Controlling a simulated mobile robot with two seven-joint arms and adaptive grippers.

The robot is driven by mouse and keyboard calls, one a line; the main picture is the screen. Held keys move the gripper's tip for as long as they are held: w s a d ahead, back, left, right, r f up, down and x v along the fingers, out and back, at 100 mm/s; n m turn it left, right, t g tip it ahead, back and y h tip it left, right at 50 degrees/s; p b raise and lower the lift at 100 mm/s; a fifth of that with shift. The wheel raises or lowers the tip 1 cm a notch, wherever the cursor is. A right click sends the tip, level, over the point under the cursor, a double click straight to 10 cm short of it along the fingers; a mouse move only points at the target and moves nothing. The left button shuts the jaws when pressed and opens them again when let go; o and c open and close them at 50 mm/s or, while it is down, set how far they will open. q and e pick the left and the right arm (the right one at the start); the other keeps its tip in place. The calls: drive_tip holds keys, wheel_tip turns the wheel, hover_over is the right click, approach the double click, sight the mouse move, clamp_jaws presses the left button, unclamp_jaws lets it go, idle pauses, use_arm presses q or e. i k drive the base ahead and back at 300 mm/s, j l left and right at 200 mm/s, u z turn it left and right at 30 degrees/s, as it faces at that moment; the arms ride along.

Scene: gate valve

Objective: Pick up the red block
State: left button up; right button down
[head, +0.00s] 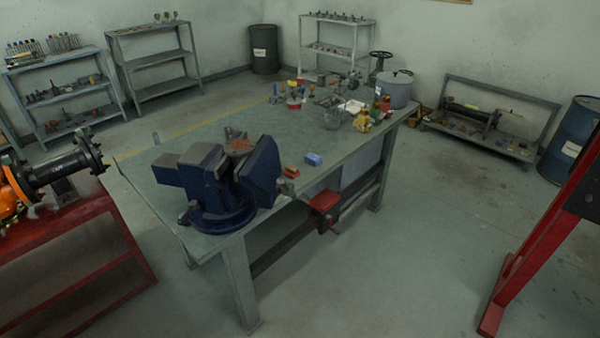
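A small red block (291,171) lies on the green-grey top of the workbench (150,205), near its right edge. It sits just right of the big blue vise (215,180). A small blue block (313,159) lies a little to its right and farther back, seemingly apart from it. Neither of my grippers is in view.
A red-topped piece (325,200) juts from the bench's right side below the top. Small tools and a grey pot (394,89) crowd the bench's far end. A red stand (75,270) with a black pipe (62,168) is at left. Floor right of the bench is clear.

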sight(291, 171)
drive_tip(key=i+j+z, duration=0.1)
drive_tip(key=z, duration=0.25)
drive_tip(key=j+z, duration=0.45)
drive_tip(key=z, duration=0.25)
drive_tip(key=j+z, duration=0.4)
drive_tip(key=j, duration=0.7)
drive_tip(key=k+j+z, duration=0.1)
drive_tip(key=j, duration=1)
